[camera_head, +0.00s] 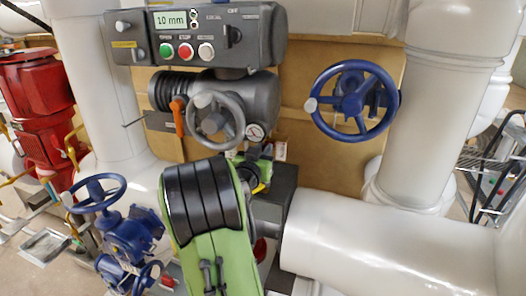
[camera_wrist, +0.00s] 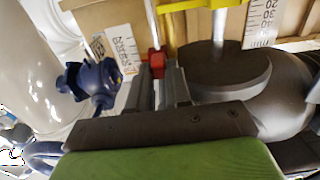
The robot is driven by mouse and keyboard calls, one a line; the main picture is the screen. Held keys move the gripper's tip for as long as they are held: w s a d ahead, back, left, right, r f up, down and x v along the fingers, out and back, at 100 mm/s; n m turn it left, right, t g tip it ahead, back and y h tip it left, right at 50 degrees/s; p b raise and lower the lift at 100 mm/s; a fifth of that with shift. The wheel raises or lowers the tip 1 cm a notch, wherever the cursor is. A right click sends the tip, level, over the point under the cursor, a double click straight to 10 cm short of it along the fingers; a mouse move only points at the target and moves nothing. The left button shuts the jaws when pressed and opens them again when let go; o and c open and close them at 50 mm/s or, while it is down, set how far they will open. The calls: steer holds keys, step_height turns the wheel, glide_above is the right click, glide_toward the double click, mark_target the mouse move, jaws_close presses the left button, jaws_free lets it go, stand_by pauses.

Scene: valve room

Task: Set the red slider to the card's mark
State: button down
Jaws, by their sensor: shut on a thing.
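The red slider (camera_wrist: 157,62) is a small red block on a pale upright rod (camera_wrist: 151,22) in the wrist view. My gripper (camera_wrist: 158,74) is shut on it, with one grey finger on each side. A white scale plate with black numbers (camera_wrist: 121,46) stands just left of the slider; its figures are turned and too small to read surely. A pale green card or display (camera_head: 170,19) reading "10 mm" is on the grey control box in the head view. In that view my green arm hides the slider.
A second scale (camera_wrist: 262,22) and a yellow bar (camera_wrist: 190,6) are at the upper right of the wrist view. A dark round body (camera_wrist: 232,78) lies right of my fingers. Blue handwheels (camera_head: 355,101), a grey handwheel (camera_head: 217,120) and thick white pipes (camera_head: 385,243) surround the arm.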

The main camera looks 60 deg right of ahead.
steer(key=f+b, duration=0.1)
steer(key=b, duration=0.2)
steer(key=shift+f, duration=0.15)
steer(key=c, duration=1)
jaws_free()
steer(key=shift+c, duration=0.2)
steer(key=s+a+b, duration=0.2)
steer(key=a+b, duration=0.2)
steer(key=a, duration=1.1)
steer(key=shift+s+a, duration=0.25)
steer(key=shift+a, duration=0.05)
